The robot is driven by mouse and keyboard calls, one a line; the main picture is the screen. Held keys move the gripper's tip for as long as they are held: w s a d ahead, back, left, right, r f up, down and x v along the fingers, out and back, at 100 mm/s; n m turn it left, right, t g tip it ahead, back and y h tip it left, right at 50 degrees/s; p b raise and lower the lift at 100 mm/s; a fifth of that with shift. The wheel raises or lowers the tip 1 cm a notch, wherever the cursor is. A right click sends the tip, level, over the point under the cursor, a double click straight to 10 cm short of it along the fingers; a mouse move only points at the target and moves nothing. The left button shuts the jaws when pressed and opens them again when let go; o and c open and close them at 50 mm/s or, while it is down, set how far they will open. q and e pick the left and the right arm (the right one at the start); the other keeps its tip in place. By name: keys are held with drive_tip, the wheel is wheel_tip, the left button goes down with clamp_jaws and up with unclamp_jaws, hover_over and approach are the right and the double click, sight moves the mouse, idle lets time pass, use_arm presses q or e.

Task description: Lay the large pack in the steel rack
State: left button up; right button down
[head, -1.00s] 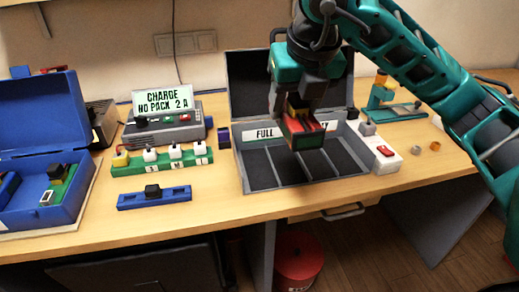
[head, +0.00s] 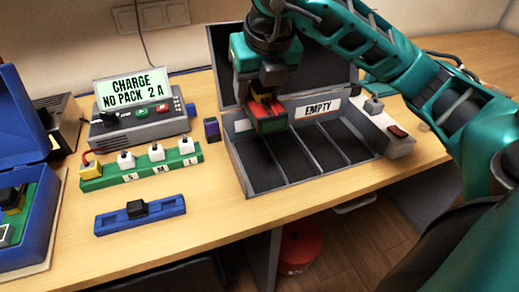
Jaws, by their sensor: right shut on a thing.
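My right gripper (head: 265,88) points down and is shut on a pack (head: 268,116) with red, green, yellow and black parts. The gripper holds the pack above the left part of an open grey box with dark compartments (head: 330,178), which looks like the steel rack. The pack appears raised above the compartment floors, near the back wall. The compartments in sight look empty; the pack and gripper hide part of the back left. A label reading EMPTY (head: 318,108) shows on the back wall. My left gripper is not in view.
A charger (head: 140,122) with a display reading "CHARGE NO PACK 2 A" stands left of the box. In front of it are a green strip with white plugs (head: 142,165) and a blue holder (head: 140,214). A white switch unit (head: 388,135) stands right. A blue case (head: 28,215) is far left.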

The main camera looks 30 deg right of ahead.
wheel_tip(320, 180, down, 13)
drive_tip(key=shift+w+f+b, duration=0.1)
drive_tip(key=shift+f+b, duration=0.1)
drive_tip(key=shift+b, duration=0.2)
drive_tip(key=shift+f, duration=0.3)
drive_tip(key=shift+f, duration=0.15)
drive_tip(key=c, duration=0.6)
unclamp_jaws()
drive_tip(key=shift+c, duration=0.2)
